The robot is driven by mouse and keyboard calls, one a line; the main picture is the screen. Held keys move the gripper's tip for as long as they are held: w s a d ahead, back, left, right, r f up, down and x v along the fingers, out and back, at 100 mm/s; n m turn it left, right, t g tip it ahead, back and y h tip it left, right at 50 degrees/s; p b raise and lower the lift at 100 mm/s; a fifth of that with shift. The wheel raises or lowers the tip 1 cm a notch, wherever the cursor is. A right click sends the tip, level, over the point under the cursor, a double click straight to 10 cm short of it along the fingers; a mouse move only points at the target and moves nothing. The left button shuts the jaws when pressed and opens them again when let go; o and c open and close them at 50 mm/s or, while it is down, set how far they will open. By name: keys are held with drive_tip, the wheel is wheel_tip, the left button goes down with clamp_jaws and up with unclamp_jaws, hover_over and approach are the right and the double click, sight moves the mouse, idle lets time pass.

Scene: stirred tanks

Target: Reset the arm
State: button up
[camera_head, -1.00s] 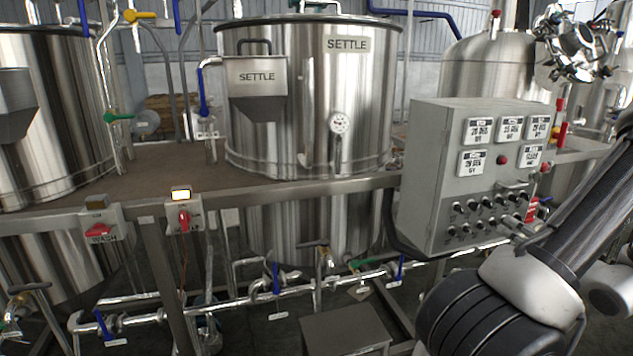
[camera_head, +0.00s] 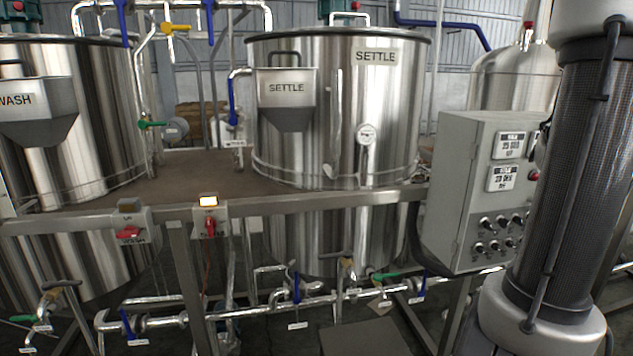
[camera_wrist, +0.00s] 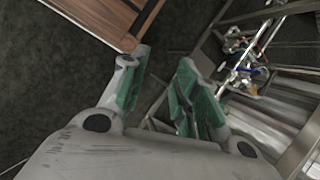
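My gripper (camera_wrist: 160,92) shows in the wrist view with its two green-padded fingers apart and nothing visible between them. It hangs over dark floor, beside a wooden piece of furniture and a metal frame with pipes. In the head view my arm stands upright at the right side, and the gripper is out of that picture. The arm hides the right part of the grey control box (camera_head: 455,190).
The settle tank (camera_head: 335,110) stands at the centre and the wash tank (camera_head: 105,110) at the left. A metal rail (camera_head: 330,200) with switch boxes runs in front. Pipes with valves (camera_head: 297,290) lie below. The wooden furniture (camera_wrist: 110,15) is at the top of the wrist view.

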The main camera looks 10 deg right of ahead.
drive_tip(key=w+a+r+n+t+h, duration=0.1)
drive_tip(key=w+a+r+n+h, duration=0.1)
drive_tip(key=a+r+n, duration=0.3)
drive_tip(key=w+a+r+n+t+h, duration=0.2)
drive_tip(key=w+a+r+n, duration=0.1)
drive_tip(key=a+r+n, duration=0.3)
wheel_tip(320, 180, up, 2)
drive_tip(key=n, duration=0.2)
drive_tip(key=shift+w+a+n+t+h, duration=0.2)
drive_tip(key=shift+w+n+t+h, duration=0.1)
drive_tip(key=shift+n+h, duration=0.1)
